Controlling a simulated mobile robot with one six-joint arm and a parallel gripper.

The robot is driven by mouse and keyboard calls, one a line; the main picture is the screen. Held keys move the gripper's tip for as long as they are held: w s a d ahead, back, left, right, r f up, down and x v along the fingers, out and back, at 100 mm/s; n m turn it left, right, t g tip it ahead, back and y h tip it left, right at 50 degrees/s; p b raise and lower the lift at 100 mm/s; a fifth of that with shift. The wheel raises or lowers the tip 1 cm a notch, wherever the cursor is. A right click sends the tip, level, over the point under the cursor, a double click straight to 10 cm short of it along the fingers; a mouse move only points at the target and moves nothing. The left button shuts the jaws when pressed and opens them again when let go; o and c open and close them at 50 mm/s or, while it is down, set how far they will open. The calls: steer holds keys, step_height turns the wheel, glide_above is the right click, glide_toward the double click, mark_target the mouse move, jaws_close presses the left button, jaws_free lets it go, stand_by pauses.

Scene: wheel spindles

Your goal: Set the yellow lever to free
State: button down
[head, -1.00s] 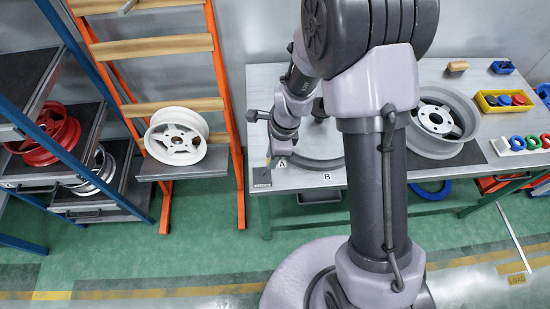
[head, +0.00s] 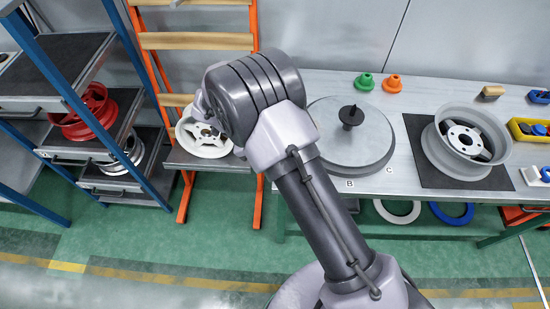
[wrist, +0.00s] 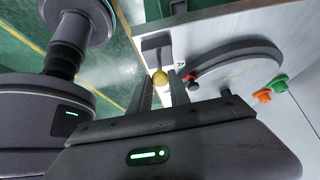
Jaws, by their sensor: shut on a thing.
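The yellow lever's round knob (wrist: 160,77) shows in the wrist view between the two fingers of my gripper (wrist: 158,92), which is shut on it. A dark plate (wrist: 157,43) lies just beyond the knob at the table's corner, with a label A beside it. The lever's exact setting cannot be read here. In the head view my own arm hides the lever and the gripper. The grey round turntable (head: 345,145) with a black centre spindle stands to the right of my arm, near labels B and C.
Green (head: 365,82) and orange (head: 392,84) cones stand behind the turntable. A grey wheel (head: 467,142) sits on a dark mat (head: 418,148) to the right. A white wheel (head: 204,135) rests on the orange rack at left. A blue-framed shelf holds a red wheel (head: 84,112).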

steer(key=shift+a+f+h, duration=0.25)
steer(key=shift+f+h, duration=0.1)
steer(key=shift+h, duration=0.15)
steer(key=c, duration=1.2)
jaws_free()
steer(key=shift+c, duration=0.2)
steer(key=p+v, duration=0.3)
steer(key=v, duration=1.4)
steer(key=shift+a+r+p, duration=0.15)
steer(key=shift+a+p, duration=0.05)
steer(key=shift+p, duration=0.15)
